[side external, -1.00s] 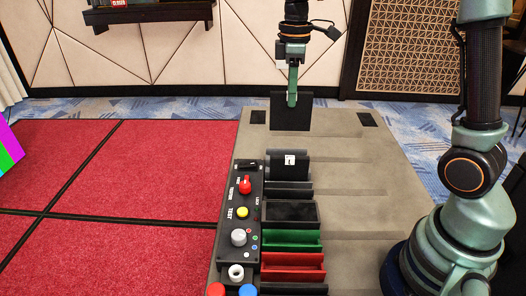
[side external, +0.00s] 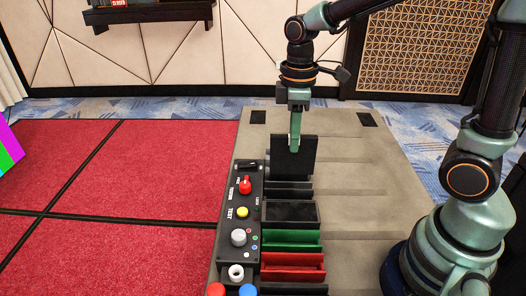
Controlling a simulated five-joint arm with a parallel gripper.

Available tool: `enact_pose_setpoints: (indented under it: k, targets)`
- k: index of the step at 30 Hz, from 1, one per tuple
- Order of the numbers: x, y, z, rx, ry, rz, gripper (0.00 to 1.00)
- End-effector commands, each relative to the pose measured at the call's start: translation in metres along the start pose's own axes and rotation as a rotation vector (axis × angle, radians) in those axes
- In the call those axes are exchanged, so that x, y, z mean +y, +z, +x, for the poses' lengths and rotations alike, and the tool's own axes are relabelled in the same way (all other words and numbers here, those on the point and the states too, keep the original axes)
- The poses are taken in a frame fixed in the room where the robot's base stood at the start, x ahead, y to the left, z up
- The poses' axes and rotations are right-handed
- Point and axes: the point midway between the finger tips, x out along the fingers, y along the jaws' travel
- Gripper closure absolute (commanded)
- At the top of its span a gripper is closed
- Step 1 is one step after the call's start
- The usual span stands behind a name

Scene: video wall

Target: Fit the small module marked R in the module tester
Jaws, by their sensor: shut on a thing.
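My gripper (side external: 295,146) is shut on the top part of a flat black module (side external: 306,160). The module is upright, slightly tilted in the picture, at the far end of the slot row. No letter shows on its visible face. The module tester (side external: 229,222) is a long dark panel with a red lever, a yellow button and a grey knob, and the word TEST on it. The module's lower edge meets the dark slots beside the panel. I cannot tell whether it is seated in one or just above it.
Beside the tester lie a black tray (side external: 290,224), a green tray (side external: 292,248) and a red tray (side external: 292,276). The grey bench top (side external: 360,180) to the right is clear. A shelf (side external: 150,14) hangs on the back wall.

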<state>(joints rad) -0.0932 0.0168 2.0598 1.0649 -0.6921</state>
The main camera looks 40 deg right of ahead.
Motion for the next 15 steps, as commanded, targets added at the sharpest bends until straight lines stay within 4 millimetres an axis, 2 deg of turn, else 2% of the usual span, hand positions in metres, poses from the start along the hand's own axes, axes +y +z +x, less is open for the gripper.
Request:
enact_pose_setpoints:
  k: [15]
  targets:
    - [0.0,0.0,0.032,-0.002,-0.001,0.0,1.0]
